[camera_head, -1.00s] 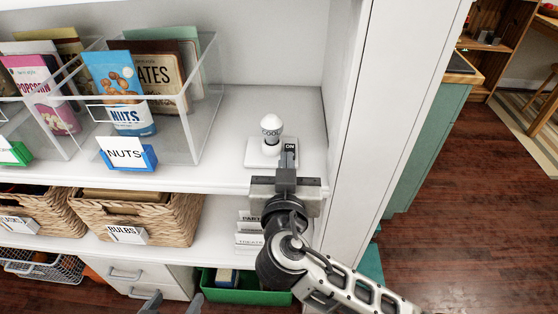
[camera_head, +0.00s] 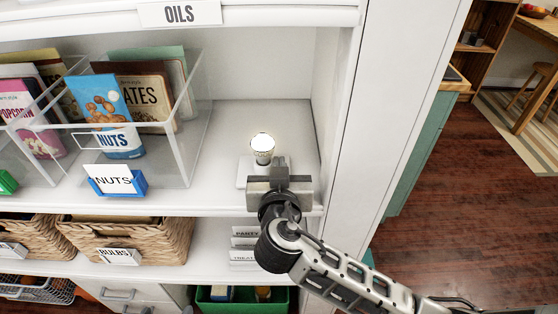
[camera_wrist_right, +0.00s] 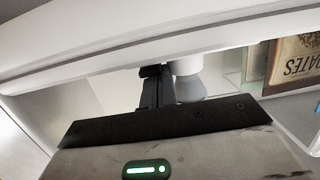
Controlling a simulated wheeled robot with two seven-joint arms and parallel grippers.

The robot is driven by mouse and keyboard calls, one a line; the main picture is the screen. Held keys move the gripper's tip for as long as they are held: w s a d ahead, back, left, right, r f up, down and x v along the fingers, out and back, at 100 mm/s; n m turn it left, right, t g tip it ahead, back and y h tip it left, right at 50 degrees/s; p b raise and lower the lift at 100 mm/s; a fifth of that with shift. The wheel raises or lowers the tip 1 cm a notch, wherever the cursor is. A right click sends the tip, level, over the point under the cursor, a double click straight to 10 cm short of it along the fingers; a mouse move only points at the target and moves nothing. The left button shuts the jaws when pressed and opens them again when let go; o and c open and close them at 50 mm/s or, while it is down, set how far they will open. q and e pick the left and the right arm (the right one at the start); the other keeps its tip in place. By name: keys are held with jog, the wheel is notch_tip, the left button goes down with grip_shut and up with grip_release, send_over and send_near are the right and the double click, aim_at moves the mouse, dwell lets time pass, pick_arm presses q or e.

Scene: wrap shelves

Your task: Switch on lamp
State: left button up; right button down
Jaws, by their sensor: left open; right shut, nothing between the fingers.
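The lamp's bulb (camera_head: 262,145) stands upright on a white base (camera_head: 247,172) on the white shelf, and its top looks bright, as if lit. My right gripper (camera_head: 280,166) is shut and empty over the front right of the base, close to the bulb. It hides the switch, and I cannot tell whether it touches it. In the right wrist view the shut fingers (camera_wrist_right: 155,85) are beside the bulb (camera_wrist_right: 188,84). Only the fingertips of my left gripper (camera_head: 167,310) show at the bottom edge, apart and far below the lamp.
A clear bin with a blue nuts packet (camera_head: 119,115) stands to the left, with a blue-clipped nuts label (camera_head: 115,180) in front. The shelf's side wall (camera_head: 330,95) is close on the right. Wicker baskets (camera_head: 150,235) and a green crate (camera_head: 245,306) are lower down.

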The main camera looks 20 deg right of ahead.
jog(key=shift+f, duration=0.1)
jog(key=shift+s+a, duration=0.15)
jog(key=shift+s, duration=0.2)
pick_arm(q)
jog(key=shift+w+d+b, duration=0.1)
jog(key=shift+w+b, duration=0.2)
jog(key=shift+b, duration=0.1)
pick_arm(e)
jog(key=v, duration=0.6)
jog(key=shift+s, duration=0.35)
pick_arm(q)
jog(key=shift+s+f, duration=0.1)
jog(key=shift+f, duration=0.05)
